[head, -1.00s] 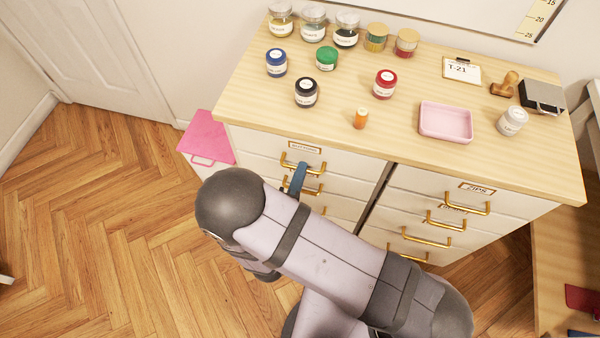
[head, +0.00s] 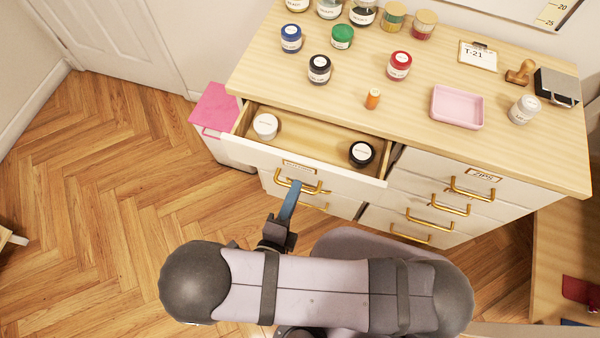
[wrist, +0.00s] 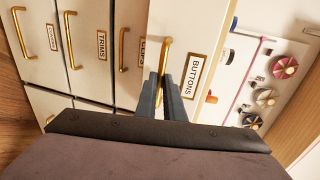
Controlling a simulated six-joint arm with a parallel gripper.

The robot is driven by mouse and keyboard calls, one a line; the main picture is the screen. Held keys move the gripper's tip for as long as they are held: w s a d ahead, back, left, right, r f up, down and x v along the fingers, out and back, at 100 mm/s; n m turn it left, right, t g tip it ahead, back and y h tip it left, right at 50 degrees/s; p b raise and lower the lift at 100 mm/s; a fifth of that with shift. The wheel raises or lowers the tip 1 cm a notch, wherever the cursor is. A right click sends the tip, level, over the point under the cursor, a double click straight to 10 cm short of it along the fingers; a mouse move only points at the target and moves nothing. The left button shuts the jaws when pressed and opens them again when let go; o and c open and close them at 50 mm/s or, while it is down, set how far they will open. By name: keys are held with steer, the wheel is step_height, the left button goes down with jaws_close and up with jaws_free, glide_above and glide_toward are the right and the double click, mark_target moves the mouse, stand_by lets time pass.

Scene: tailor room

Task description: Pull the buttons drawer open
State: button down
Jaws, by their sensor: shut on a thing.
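The buttons drawer (head: 258,152) is pulled well out at the left of the cabinet in the head view. Its front, with the label "BUTTONS" (wrist: 193,76), also shows in the wrist view (wrist: 184,28). The drawer's far inside is hidden under the top.
The wooden cabinet top (head: 430,140) holds several jars, an orange spool (head: 373,98) and a pink tray (head: 457,107). More drawers with gold handles are below and to the right, including one labelled "ZIPS" (head: 483,174). A pink thing (head: 214,108) is at the cabinet's left. The floor at left is clear.

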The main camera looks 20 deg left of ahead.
steer(key=shift+s, duration=0.55)
steer(key=c, duration=1.9)
jaws_free()
steer(key=shift+o, duration=0.2)
steer(key=shift+r, duration=0.15)
